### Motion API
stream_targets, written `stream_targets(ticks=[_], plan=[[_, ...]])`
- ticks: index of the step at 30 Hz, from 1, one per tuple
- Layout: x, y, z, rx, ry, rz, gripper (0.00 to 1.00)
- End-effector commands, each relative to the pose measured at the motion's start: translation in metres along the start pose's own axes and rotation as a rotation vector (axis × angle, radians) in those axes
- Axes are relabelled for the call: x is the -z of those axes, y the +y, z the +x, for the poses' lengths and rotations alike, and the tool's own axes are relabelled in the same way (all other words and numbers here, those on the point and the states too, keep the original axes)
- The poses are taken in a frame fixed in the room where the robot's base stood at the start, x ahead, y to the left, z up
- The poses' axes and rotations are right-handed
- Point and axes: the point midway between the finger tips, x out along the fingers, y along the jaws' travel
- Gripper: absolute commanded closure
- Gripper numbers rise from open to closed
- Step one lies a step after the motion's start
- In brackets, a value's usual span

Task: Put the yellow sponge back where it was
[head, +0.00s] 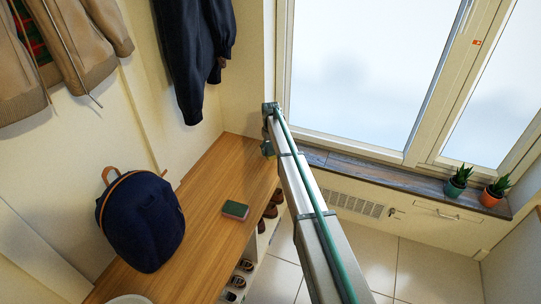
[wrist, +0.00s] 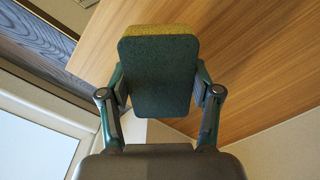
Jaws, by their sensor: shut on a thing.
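The yellow sponge (wrist: 158,33) has a dark green scouring face turned to the wrist camera and a yellow edge along its top in that view. My gripper (wrist: 157,86) is shut on it, with one finger pressed against each side. In the head view my gripper (head: 268,148) is at the far end of the wooden bench, near the window corner. Only a small yellowish bit of the sponge shows there. I cannot tell whether the sponge touches the bench.
A green-topped block with a reddish side (head: 235,210) lies on the wooden bench (head: 205,190). A dark blue backpack (head: 140,220) stands left of it. Shoes (head: 268,211) sit in cubbies below. Potted plants (head: 455,185) stand on the windowsill. Coats hang above. Bare bench surrounds the block.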

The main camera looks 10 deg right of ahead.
Motion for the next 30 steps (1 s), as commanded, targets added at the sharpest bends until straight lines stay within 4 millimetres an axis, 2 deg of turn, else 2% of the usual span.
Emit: stream_targets(ticks=[1, 6, 19, 20, 24, 30], plan=[[0.007, 0.002, 0.009, 0.000, -0.001, 0.000, 0.65], [0.003, 0.001, 0.032, 0.000, -0.001, 0.000, 0.65], [0.003, 0.001, 0.037, 0.000, 0.000, 0.000, 0.65], [0.003, 0.001, 0.037, 0.000, 0.000, 0.000, 0.35], [0.003, 0.001, 0.036, 0.000, 0.000, 0.000, 0.12], [0.003, 0.001, 0.036, 0.000, 0.000, 0.000, 0.12]])
